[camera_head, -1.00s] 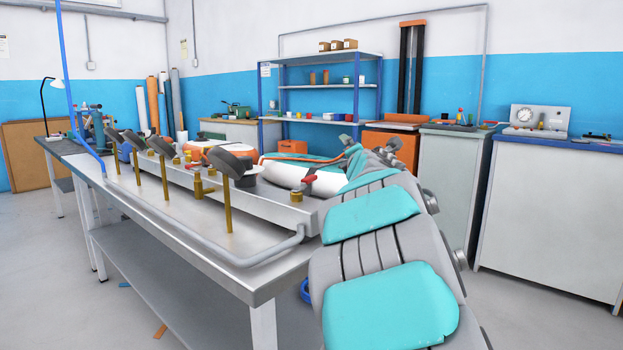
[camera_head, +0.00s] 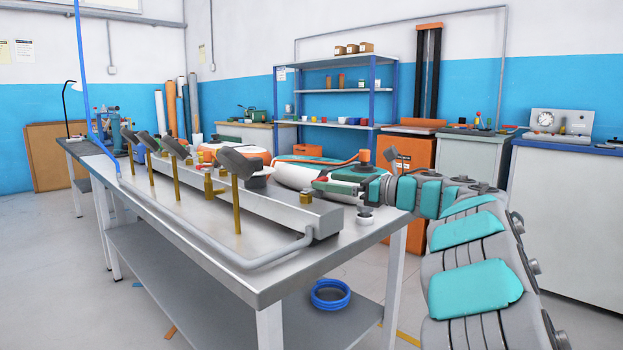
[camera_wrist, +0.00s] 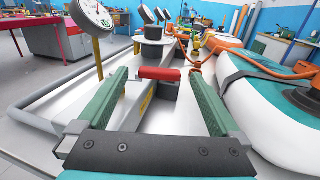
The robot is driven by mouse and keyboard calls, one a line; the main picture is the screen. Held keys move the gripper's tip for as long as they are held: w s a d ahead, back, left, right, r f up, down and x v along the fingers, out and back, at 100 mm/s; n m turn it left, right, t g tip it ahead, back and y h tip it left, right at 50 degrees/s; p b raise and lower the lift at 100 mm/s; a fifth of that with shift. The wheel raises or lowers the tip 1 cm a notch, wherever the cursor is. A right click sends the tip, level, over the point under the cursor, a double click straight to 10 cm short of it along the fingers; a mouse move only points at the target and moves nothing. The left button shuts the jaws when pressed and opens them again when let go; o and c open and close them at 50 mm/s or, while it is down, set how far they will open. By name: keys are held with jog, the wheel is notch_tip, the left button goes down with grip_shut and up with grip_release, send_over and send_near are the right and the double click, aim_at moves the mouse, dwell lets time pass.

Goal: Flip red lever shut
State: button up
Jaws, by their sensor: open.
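The red lever (camera_wrist: 158,73) lies crosswise in the wrist view, ahead of and between the tips of my two green fingers. My gripper (camera_wrist: 156,80) is open, with clear gaps on both sides of the lever and nothing held. In the head view my gripper (camera_head: 328,184) is over the near right end of the grey metal manifold (camera_head: 270,203). Only a small bit of red shows by its fingertips there, and the fingers hide most of the lever.
Dark gauges on brass posts (camera_head: 236,195) line the manifold; one gauge (camera_wrist: 92,14) stands close at the left in the wrist view. A blue hose coil (camera_head: 330,294) rests on the lower shelf.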

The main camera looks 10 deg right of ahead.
aim_at(317, 179)
jog(key=p+x, duration=0.1)
jog(key=x, duration=0.5)
jog(key=shift+w+a, duration=0.25)
jog(key=shift+a, duration=0.05)
jog(key=shift+c, duration=0.2)
grip_shut()
dwell(0.3)
